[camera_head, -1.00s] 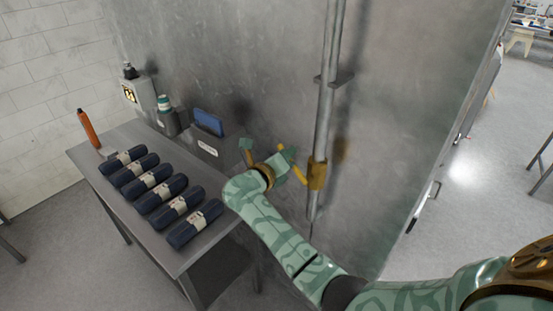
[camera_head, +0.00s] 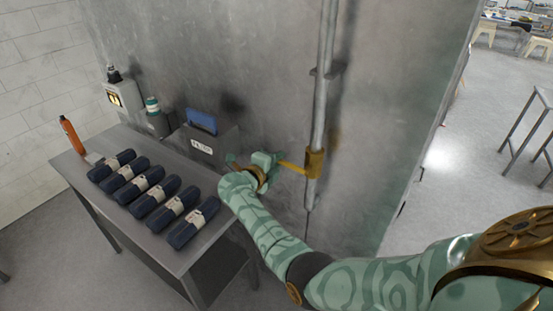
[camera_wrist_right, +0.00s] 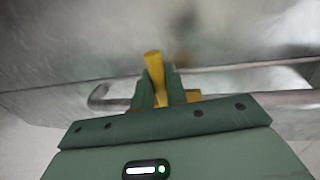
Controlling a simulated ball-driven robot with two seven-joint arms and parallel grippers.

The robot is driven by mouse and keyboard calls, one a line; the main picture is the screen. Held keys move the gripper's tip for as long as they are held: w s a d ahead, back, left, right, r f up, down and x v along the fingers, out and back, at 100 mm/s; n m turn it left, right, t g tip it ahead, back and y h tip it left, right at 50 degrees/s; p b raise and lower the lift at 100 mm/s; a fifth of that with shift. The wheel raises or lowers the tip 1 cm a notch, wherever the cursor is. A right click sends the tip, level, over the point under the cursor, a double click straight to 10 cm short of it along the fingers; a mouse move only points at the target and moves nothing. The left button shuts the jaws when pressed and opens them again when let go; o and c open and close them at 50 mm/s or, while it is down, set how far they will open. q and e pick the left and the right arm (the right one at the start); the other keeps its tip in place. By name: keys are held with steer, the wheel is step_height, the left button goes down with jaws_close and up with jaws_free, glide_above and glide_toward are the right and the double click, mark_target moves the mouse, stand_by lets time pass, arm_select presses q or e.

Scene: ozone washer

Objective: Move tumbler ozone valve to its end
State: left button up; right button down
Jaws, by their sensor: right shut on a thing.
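The ozone valve (camera_head: 315,163) is a brass-coloured body on a vertical grey pipe, with a yellow lever (camera_head: 291,167) that sticks out to the left and slightly up. My right gripper (camera_head: 275,163) is at the lever's outer part, left of the pipe. In the right wrist view my right gripper (camera_wrist_right: 157,88) is shut on the yellow lever (camera_wrist_right: 153,66), whose end pokes out beyond the fingertips. The fingers hide part of the lever. My left gripper is in neither view.
The grey metal wall (camera_head: 270,70) stands close behind the pipe.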

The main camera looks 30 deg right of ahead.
steer(key=shift+f, duration=0.2)
stand_by(0.3)
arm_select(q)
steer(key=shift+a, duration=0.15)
arm_select(e)
steer(key=c, duration=1.5)
jaws_free()
steer(key=shift+w, duration=0.1)
steer(key=shift+a, duration=0.1)
